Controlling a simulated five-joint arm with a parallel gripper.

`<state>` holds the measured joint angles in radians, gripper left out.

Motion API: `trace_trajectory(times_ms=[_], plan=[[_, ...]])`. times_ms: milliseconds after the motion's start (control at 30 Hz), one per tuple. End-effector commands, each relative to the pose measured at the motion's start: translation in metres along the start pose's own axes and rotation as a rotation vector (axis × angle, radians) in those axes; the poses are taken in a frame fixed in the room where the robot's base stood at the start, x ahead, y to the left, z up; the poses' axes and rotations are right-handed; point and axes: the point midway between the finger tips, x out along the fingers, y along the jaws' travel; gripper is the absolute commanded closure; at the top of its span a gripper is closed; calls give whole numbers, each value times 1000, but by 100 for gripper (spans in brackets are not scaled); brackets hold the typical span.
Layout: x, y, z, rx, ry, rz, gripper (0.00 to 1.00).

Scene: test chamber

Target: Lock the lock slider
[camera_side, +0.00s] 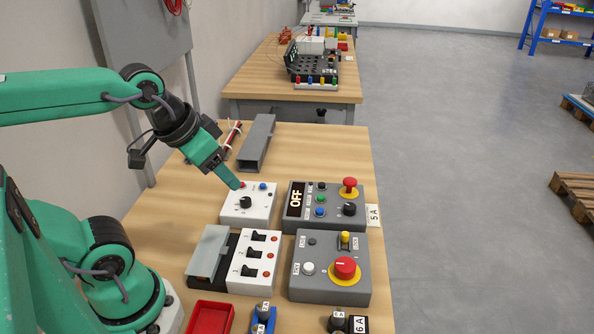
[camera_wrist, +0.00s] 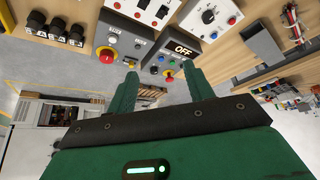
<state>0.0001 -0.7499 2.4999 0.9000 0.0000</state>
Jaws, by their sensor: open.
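The likely lock slider is a small yellow piece (camera_side: 345,238) in a slot at the back of a grey control box (camera_side: 306,284). The box also has a red mushroom button (camera_side: 345,267) on a yellow ring and a white button (camera_side: 308,268). In the wrist view, this box (camera_wrist: 133,25) is upside down beyond my fingers, with its yellow piece (camera_wrist: 130,61) near the left fingertip. My gripper (camera_side: 236,184) is above the white knob panel, left of and behind the slider box. In the wrist view my gripper (camera_wrist: 158,76) is open and empty.
A grey OFF-display box (camera_side: 326,222) with a red mushroom button stands behind the slider box. A white knob panel (camera_side: 260,205) is under my fingertips. A switch panel (camera_side: 253,260) is left of the slider box. A red tray (camera_side: 209,318) and blue parts are in front.

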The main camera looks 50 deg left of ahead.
Motion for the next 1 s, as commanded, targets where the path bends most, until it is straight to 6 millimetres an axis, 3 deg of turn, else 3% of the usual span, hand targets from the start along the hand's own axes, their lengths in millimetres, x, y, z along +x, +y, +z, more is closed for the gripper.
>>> trace_trajectory(times_ms=[33,200,267,467,1000], plan=[[0,0,0,0,0,0,59],[-1,1,-5,0,-8,1,92],[-1,1,-8,0,-16,2,100],[-3,4,-26,-1,-54,7,100],[7,21,-99,-1,-210,19,100]])
